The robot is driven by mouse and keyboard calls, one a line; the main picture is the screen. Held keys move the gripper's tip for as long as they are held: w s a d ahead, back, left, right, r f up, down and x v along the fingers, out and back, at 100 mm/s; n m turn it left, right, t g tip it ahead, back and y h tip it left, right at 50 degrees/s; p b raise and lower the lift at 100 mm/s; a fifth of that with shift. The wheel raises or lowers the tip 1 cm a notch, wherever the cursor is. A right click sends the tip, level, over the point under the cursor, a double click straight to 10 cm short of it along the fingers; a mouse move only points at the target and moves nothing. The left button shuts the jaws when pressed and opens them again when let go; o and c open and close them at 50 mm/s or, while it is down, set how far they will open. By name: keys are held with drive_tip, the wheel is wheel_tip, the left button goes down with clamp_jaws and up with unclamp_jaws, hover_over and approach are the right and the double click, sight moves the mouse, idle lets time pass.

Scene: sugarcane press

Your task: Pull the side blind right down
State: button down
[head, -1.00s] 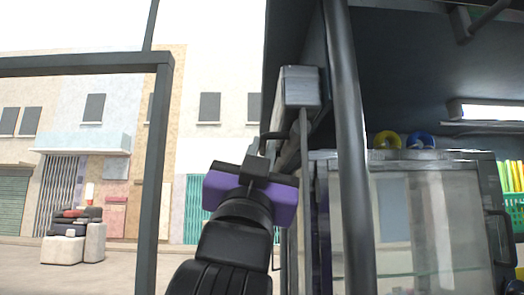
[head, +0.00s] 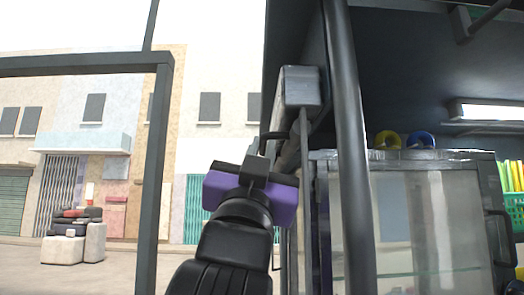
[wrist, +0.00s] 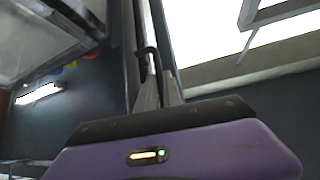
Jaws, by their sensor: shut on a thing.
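The rolled side blind shows as a long grey housing (head: 302,87) high under the stall roof edge, just left of the dark post. In the wrist view my gripper's two grey fingers (wrist: 160,88) are closed around the lower end of the pull. The exact contact is small and partly hidden by the fingers. No lowered blind cloth is visible.
A dark upright post (head: 347,150) stands close right of my gripper. A glass-fronted cabinet (head: 425,225) is behind it, with yellow and blue rolls (head: 388,140) on top. A grey frame (head: 157,180) stands left. Open street lies between.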

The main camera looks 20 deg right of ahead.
drive_tip(key=shift+f, duration=0.1)
wheel_tip(320, 180, down, 27)
drive_tip(key=b, duration=2.4)
drive_tip(key=shift+f+b, duration=0.15)
drive_tip(key=shift+b, duration=0.2)
drive_tip(key=c, duration=1.6)
unclamp_jaws()
drive_tip(key=shift+o, duration=0.6)
drive_tip(key=b+v, duration=0.1)
drive_tip(key=v, duration=0.6)
drive_tip(key=shift+s+f, duration=0.25)
drive_tip(key=shift+f, duration=0.05)
drive_tip(key=shift+a, duration=0.15)
